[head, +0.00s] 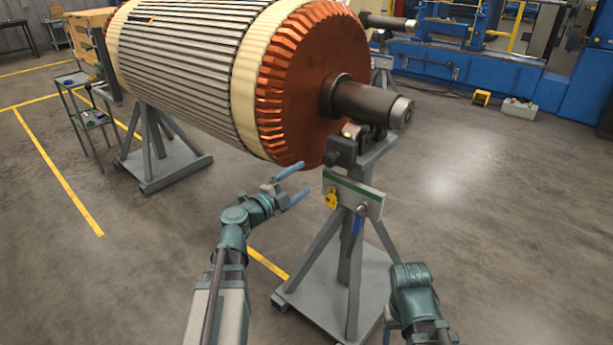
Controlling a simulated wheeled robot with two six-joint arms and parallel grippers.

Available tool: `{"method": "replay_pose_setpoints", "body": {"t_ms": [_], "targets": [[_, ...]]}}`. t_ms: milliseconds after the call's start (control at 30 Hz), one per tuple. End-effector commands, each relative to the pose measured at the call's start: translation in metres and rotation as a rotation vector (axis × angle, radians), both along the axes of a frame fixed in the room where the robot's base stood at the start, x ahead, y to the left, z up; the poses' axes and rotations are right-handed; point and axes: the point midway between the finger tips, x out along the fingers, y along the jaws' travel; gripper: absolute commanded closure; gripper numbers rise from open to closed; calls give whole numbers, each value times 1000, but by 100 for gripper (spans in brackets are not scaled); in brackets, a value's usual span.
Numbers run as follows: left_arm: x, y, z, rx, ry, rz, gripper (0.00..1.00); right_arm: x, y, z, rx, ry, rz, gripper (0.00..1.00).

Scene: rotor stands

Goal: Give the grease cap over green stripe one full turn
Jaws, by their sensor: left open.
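A pale plate (345,192) with a green stripe (350,184) along its upper part is fixed to the front of the near rotor stand (357,262). A small yellow fitting (331,199) sits at the plate's left, and a small grey round part (362,210) is at its lower right, with a blue piece (356,226) below. I cannot tell for sure which part is the grease cap. My left gripper (300,182) is open and empty, left of the plate and apart from it. My right arm shows at the lower right, but its gripper does not show.
A large rotor (190,55) with copper-coloured end (310,90) and a steel shaft (375,103) lies on the stands, above my left gripper. The far stand (160,150) and a small cart (85,110) are at the left.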

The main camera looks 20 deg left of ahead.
Motion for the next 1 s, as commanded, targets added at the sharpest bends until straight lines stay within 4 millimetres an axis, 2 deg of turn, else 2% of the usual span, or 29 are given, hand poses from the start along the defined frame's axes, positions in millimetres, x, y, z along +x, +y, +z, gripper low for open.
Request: {"method": "replay_pose_setpoints", "body": {"t_ms": [167,1000], "targets": [[0,0,0,-275,100,0,14,0,0,0,0,0,0,36],[0,-2,2,-2325,845,2,14,0,0,2,0,0,0,36]]}}
